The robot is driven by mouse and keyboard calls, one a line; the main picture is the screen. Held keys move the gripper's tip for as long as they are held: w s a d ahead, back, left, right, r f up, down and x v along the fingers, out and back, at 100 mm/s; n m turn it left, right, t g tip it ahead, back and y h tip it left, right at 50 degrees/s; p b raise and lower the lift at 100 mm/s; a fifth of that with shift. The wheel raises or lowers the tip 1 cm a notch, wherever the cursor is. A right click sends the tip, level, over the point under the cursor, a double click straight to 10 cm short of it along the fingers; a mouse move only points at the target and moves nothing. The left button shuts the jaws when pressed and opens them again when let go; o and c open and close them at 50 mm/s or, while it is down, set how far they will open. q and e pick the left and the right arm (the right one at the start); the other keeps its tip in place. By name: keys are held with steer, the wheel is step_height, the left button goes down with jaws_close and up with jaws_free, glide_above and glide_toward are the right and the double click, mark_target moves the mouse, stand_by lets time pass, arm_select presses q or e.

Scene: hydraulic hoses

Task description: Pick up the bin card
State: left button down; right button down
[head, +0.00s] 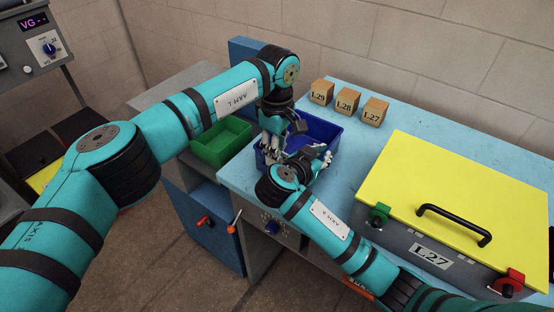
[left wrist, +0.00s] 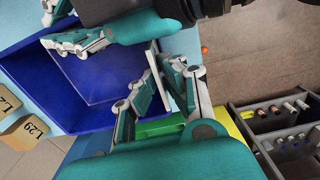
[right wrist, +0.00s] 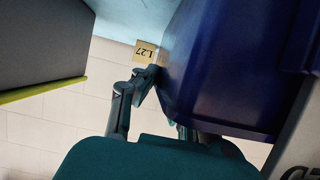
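A thin pale piece, seen nearly edge-on and likely the bin card (left wrist: 156,60), shows in the left wrist view. It stands between the fingertips of my left gripper (left wrist: 160,78), which look closed on it from both sides. In the head view my left gripper (head: 270,146) points down at the near left part of the blue bin (head: 322,128), and the card is not clear there. My right gripper (left wrist: 62,30) is at the bin's wall, one finger inside and one outside. One finger touches the bin in the right wrist view; the other is mostly hidden.
A green bin (head: 222,146) stands left of the blue bin. Boxes L29 (head: 321,92), L28 (head: 347,101) and L27 (head: 375,111) stand behind on the blue table (head: 398,133). A large yellow-lidded case (head: 455,185) fills the right side. Both arms are close together.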

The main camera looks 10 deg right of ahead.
arm_select(q)
step_height(320, 180, up, 18)
stand_by(0.4)
arm_select(e)
steer(key=c, duration=1.4)
jaws_free()
steer(key=shift+a, duration=0.1)
